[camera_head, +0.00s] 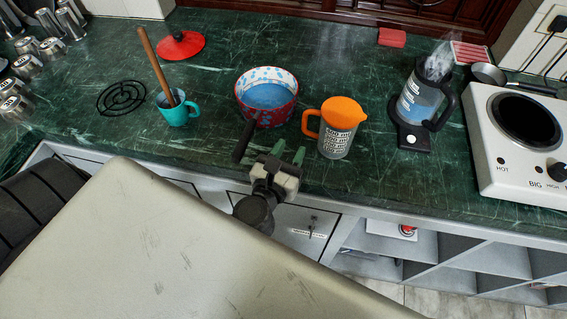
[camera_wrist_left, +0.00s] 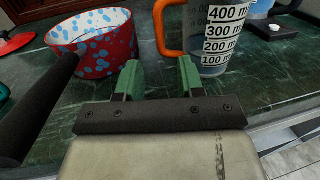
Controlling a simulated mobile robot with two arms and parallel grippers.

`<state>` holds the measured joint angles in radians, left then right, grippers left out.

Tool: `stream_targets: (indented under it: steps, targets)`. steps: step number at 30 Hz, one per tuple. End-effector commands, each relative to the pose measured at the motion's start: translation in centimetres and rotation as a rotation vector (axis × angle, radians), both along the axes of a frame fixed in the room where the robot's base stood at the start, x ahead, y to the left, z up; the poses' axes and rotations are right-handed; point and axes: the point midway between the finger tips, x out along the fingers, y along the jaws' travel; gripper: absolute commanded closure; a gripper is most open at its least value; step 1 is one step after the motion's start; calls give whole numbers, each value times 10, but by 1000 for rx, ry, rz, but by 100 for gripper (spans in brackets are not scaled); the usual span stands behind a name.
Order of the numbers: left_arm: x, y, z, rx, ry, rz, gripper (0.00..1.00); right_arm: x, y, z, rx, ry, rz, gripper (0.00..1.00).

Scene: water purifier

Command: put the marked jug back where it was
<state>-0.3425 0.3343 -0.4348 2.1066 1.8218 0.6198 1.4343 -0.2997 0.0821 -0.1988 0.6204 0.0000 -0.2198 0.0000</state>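The marked jug (camera_head: 336,136) has an orange lid and handle and black measure marks. It stands upright on the green counter (camera_head: 230,180), right of the spotted pot. It also shows in the left wrist view (camera_wrist_left: 216,38), its top cut off and its orange handle towards the left. My left gripper (camera_head: 288,152) is at the counter's front edge, in front of the jug and to its left. Its green fingers (camera_wrist_left: 160,78) are apart with nothing between them, clear of the jug handle. My right gripper is not in view.
A red-and-blue spotted pot (camera_head: 267,113) holds blue liquid; its black handle (camera_wrist_left: 38,105) reaches close to my left gripper. A teal mug (camera_head: 176,114), a steaming kettle (camera_head: 420,100) and a hot plate (camera_head: 515,150) stand around. A black wire trivet (camera_head: 121,97) lies empty at left.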

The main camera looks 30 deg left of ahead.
Motion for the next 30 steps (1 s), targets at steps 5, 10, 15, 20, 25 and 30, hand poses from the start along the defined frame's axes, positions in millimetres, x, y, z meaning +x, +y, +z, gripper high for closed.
stream_targets:
  steps: [5, 10, 15, 20, 25, 30]
  targets:
    - [-26, -2, -2, -1, 2, 0, 62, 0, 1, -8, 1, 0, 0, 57]
    - [-35, -3, 0, -1, 0, 0, 62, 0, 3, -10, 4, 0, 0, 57]
    - [-35, -3, 0, -1, -1, 0, 62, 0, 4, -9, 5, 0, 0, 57]
    - [-35, -3, 0, -1, 0, 0, 62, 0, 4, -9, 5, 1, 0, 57]
    - [-35, -3, 0, 0, 0, 0, 62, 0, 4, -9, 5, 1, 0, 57]
    - [-34, -12, 12, 103, -48, -62, 62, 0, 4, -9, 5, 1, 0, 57]
